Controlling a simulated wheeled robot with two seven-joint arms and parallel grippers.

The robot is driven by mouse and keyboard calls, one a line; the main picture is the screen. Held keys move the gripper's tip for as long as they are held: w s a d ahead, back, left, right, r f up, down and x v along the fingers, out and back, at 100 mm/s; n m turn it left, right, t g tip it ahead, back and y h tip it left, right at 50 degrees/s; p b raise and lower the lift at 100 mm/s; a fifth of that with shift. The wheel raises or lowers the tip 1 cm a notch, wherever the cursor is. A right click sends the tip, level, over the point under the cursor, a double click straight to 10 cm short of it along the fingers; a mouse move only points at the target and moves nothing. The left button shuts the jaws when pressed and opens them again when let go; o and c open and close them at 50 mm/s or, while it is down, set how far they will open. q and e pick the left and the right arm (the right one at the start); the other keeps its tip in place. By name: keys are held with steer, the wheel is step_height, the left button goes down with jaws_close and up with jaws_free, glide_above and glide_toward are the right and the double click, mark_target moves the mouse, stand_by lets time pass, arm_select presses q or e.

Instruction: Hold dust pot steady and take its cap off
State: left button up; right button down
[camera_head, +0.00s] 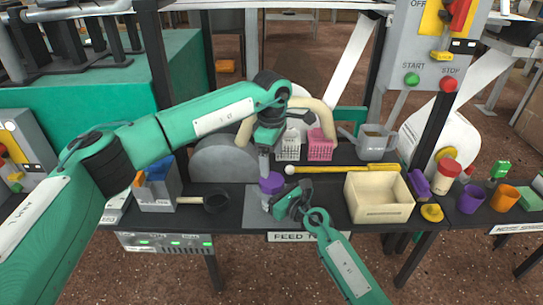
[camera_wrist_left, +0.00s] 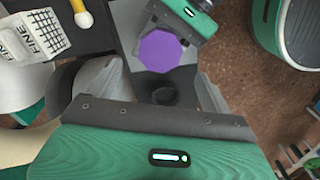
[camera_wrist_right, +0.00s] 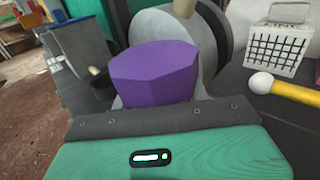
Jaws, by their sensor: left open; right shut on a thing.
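The dust pot's purple, many-sided cap (camera_head: 271,183) is on top of the pot on the grey mat (camera_head: 256,208) at mid-table. The cap also shows in the left wrist view (camera_wrist_left: 160,51) and large in the right wrist view (camera_wrist_right: 155,73). My right gripper (camera_head: 273,206) is shut on the pot from the front right, below the cap. The pot's body is mostly hidden by it. My left gripper (camera_head: 265,168) points down just above the cap, open and empty. In the left wrist view the cap lies beyond its spread fingers (camera_wrist_left: 155,88), slightly off their middle.
A black cup with a handle (camera_head: 215,202) stands left of the pot, with a grey bin (camera_head: 157,189) beyond. A yellow stick with a white ball end (camera_head: 345,169) lies behind to the right. A cream tray (camera_head: 380,212) stands right. White and pink baskets (camera_head: 319,150) are behind.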

mark_target(271, 180)
arm_select(q)
steer(key=m, duration=0.9)
steer(key=shift+f, duration=4.05)
steer(key=shift+c, duration=0.2)
steer(key=c, duration=1.1)
steer(key=shift+o, duration=0.2)
steer(key=n, duration=0.9)
steer(key=shift+n, duration=0.4)
